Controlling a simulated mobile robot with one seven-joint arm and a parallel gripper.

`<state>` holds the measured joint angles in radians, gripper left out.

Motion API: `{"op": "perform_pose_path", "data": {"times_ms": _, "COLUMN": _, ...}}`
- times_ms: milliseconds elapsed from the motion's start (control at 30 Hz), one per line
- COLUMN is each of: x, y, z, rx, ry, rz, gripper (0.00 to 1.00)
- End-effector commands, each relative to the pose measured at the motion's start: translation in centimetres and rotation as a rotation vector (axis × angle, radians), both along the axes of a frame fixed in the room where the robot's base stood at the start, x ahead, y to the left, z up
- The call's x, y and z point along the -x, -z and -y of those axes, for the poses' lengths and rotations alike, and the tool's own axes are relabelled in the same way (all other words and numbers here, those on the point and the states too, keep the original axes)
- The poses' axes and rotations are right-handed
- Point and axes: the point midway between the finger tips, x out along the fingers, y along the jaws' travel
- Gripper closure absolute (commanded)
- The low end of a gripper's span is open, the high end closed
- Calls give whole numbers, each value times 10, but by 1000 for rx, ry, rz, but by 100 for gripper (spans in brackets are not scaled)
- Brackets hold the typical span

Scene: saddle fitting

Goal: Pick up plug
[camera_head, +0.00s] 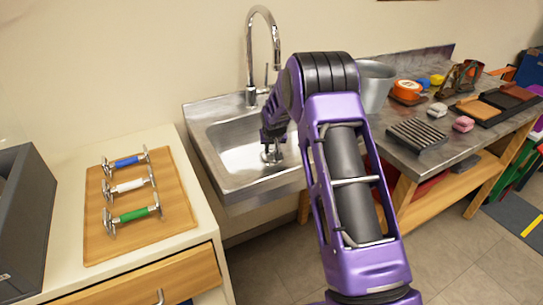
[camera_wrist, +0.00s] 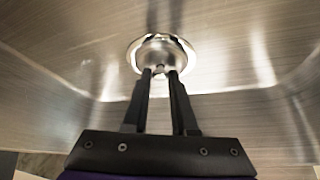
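The plug (camera_wrist: 160,50) is a round shiny metal disc with a small knob in its middle. It sits on the floor of the metal sink (camera_wrist: 70,50). In the head view the plug (camera_head: 272,157) shows low in the sink basin (camera_head: 222,140), partly covered by my gripper. My gripper (camera_wrist: 160,75) reaches down into the sink. Its two dark fingers stand apart, one on each side of the knob, with narrow gaps visible beside it. The fingertips hide part of the disc's near side.
A curved tap (camera_head: 250,50) rises behind the basin. The sink walls surround my gripper. A grey bucket (camera_head: 374,85) and various tools stand on the counter at right. At left, a wooden board (camera_head: 178,205) holds several coloured handles beside a dark box (camera_head: 25,220).

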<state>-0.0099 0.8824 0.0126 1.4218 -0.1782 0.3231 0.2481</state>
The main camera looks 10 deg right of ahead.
Motion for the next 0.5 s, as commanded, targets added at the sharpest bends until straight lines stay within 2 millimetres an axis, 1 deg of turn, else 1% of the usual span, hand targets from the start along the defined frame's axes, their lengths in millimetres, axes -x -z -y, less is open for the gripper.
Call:
{"op": "perform_pose_path", "data": {"times_ms": 33, "x": 0, "y": 0, "z": 0, "rx": 0, "ry": 0, "rz": 0, "gripper": 85}}
{"op": "perform_pose_path", "data": {"times_ms": 100, "x": 0, "y": 0, "z": 0, "rx": 0, "ry": 0, "rz": 0, "gripper": 98}}
{"op": "perform_pose_path", "data": {"times_ms": 133, "x": 0, "y": 0, "z": 0, "rx": 0, "ry": 0, "rz": 0, "gripper": 100}}
{"op": "perform_pose_path", "data": {"times_ms": 500, "x": 0, "y": -1, "z": 0, "rx": 0, "ry": 0, "rz": 1, "gripper": 100}}
